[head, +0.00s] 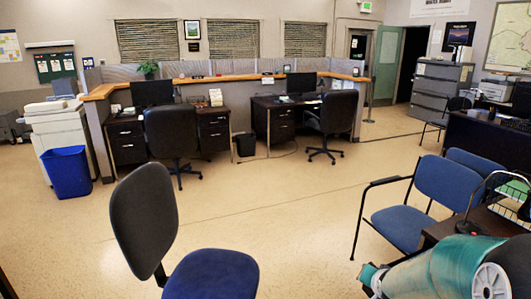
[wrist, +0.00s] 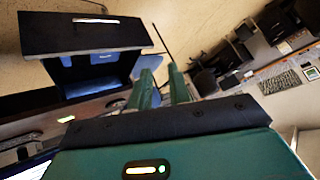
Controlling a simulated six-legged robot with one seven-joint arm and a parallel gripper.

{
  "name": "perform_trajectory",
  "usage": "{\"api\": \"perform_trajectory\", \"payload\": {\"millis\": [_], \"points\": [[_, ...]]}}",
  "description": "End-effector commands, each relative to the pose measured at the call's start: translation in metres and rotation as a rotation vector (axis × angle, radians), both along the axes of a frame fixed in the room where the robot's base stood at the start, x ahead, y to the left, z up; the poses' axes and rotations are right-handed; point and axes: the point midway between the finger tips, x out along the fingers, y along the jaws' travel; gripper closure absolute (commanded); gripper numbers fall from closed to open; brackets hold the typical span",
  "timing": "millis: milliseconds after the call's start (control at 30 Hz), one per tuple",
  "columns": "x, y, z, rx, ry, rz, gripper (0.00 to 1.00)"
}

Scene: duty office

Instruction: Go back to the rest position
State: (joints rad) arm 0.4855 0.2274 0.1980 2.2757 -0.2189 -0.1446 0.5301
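In the wrist view my gripper (wrist: 162,88) shows two green fingers standing apart, with nothing seen between them. Its teal body fills the bottom of that view. In the head view my teal arm reaches in at the lower right corner, beside a dark desk; I cannot make out the fingers there. No object is seen held.
A chair with a blue seat (head: 213,275) stands close in front. Blue chairs (head: 406,222) and a dark desk (head: 455,222) are at right, near my arm. A blue bin (head: 67,172) is at left. Open floor (head: 290,195) lies in the middle.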

Motion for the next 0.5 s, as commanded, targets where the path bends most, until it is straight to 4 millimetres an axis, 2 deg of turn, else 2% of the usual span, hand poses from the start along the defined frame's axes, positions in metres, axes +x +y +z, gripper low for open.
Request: {"api": "perform_trajectory", "payload": {"millis": [33, 200, 367, 500], "points": [[-0.008, 0.010, 0.019, -0.032, 0.015, 0.025, 0.81], [-0.041, 0.039, 0.066, -0.115, 0.090, 0.101, 0.81], [-0.081, 0.066, 0.104, -0.171, 0.154, 0.178, 0.81], [-0.122, 0.090, 0.131, -0.201, 0.203, 0.254, 0.81]]}}
